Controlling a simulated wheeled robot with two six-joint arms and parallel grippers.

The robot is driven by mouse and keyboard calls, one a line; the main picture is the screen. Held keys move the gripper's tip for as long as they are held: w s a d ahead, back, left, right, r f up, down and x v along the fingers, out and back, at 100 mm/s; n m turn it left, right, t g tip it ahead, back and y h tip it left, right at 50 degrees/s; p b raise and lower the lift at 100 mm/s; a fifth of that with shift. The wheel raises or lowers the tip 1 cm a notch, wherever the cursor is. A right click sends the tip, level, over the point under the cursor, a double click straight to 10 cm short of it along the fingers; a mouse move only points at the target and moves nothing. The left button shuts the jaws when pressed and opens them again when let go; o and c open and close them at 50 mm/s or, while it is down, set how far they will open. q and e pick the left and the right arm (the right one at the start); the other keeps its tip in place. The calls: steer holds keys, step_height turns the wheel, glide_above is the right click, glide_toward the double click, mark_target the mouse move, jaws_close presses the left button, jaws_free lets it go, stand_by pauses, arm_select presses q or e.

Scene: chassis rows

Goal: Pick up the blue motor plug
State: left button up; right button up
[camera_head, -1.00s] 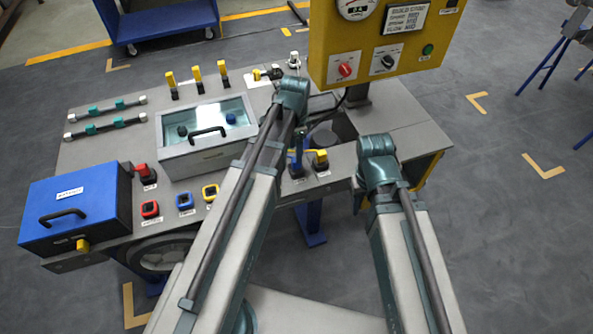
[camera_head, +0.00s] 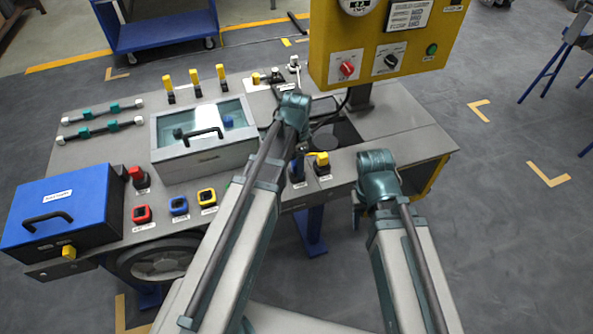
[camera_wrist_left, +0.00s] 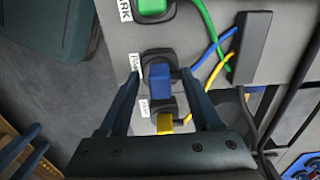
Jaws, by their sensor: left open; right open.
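The blue motor plug (camera_wrist_left: 158,82) sits upright in a dark socket on the grey panel, in the left wrist view. My left gripper (camera_wrist_left: 159,77) is open, with one finger on each side of the blue plug and gaps showing between; I cannot tell its height above it. A yellow plug (camera_wrist_left: 165,123) is just below it and a green plug (camera_wrist_left: 153,6) above. In the head view the yellow plug (camera_head: 322,158) shows right of my left wrist, which hides most of that gripper. My right gripper (camera_head: 358,199) hangs at the bench's right front, mostly hidden behind its wrist.
Blue and yellow cables (camera_wrist_left: 213,48) run right from the plugs to a dark block (camera_wrist_left: 251,47). A yellow control box (camera_head: 384,60) stands behind the arms. A glass-lidded case (camera_head: 203,138) and a blue box (camera_head: 58,208) are to the left.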

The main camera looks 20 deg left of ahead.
arm_select(q)
steer(key=shift+c, duration=0.3)
jaws_close()
steer(key=shift+r, duration=0.1)
arm_select(e)
steer(key=shift+r, duration=0.1)
